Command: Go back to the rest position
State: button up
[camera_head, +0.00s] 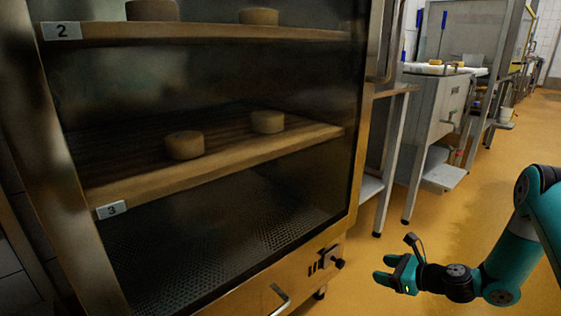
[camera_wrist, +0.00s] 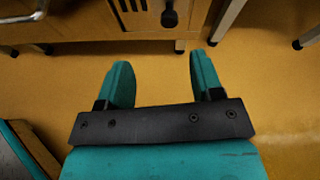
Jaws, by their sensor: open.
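My gripper (camera_head: 385,276) is at the lower right of the head view, at the end of my teal arm, out in front of the cabinet and over the floor. Its two teal fingers stand apart in the wrist view (camera_wrist: 162,82), with only floor between them. It is open and empty. The gripper is apart from the cabinet's lower front edge and touches nothing that I can see.
A cabinet (camera_head: 225,300) with wooden shelves fills the left. Two cheeses (camera_head: 184,145) sit on shelf 3 (camera_head: 240,155) and two more on shelf 2 (camera_head: 200,32). Steel tables (camera_head: 392,90) stand behind at right. The yellow floor (camera_head: 480,215) at right is clear.

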jog(key=s+a+r+n+g+p, duration=0.1)
jog(key=s+a+r+n+g, duration=0.25)
jog(key=a+r+n, duration=0.55)
jog(key=s+a+r+n+g, duration=0.35)
jog(key=a+r+n, duration=0.35)
jog(key=r, duration=0.5)
jog(key=s+a+r+n+g+h, duration=0.1)
jog(key=s+r+n, duration=0.3)
jog(key=s+n, duration=0.3)
jog(key=s+a+r+n+g+h+p, duration=0.15)
jog(key=s+r+n, duration=0.3)
jog(key=s, duration=0.45)
jog(key=s+a+r+n+g+h, duration=0.1)
jog(key=s+r+n+h, duration=0.1)
jog(key=s+r+n, duration=0.35)
notch_tip(320, 180, up, 36)
jog(key=s+p, duration=0.2)
jog(key=p, duration=3.6)
jog(key=shift+s+d+n, duration=0.3)
jog(key=shift+s, duration=0.05)
jog(key=shift+r, duration=0.1)
